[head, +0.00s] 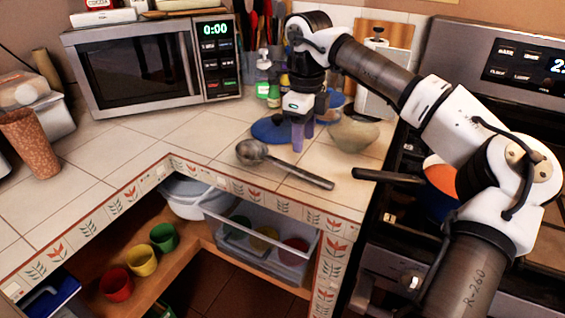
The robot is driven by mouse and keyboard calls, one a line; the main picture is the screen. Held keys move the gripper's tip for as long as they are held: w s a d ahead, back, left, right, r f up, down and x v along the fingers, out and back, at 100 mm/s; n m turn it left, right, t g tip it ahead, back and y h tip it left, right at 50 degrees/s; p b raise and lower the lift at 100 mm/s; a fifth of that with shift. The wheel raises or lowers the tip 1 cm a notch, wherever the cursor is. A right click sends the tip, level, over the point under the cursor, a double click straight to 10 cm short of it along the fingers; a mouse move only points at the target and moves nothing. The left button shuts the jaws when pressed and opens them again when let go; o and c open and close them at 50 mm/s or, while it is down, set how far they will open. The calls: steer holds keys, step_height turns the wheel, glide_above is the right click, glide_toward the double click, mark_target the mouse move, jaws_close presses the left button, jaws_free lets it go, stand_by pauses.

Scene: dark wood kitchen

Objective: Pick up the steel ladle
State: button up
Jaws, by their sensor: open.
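The steel ladle (292,167) lies on the tiled counter near its front corner. Its round bowl is at the left and its handle runs right and toward the front edge. My gripper (303,136) points down just behind the ladle, above the counter. Its purple-grey fingers are apart and hold nothing. I cannot tell how high the fingertips are above the tiles. The ladle is in full view and the gripper appears apart from it.
A blue lid or plate (268,130) and a beige bowl (354,135) flank my gripper. A microwave (140,65) stands at the back left. The stove (410,160) is at the right, with a dark pan handle (387,177) reaching toward the counter. Tiles left of the ladle are clear.

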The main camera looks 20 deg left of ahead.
mark_target(304, 172)
step_height(304, 172, down, 4)
steer(key=shift+r, duration=0.1)
steer(key=shift+d+f+p, duration=0.2)
steer(key=shift+f+p, duration=0.2)
steer(key=shift+f, duration=1)
steer(key=shift+d+f+p, duration=0.15)
steer(key=shift+f+p, duration=0.25)
steer(key=shift+f, duration=0.95)
steer(key=shift+c, duration=0.3)
jaws_close()
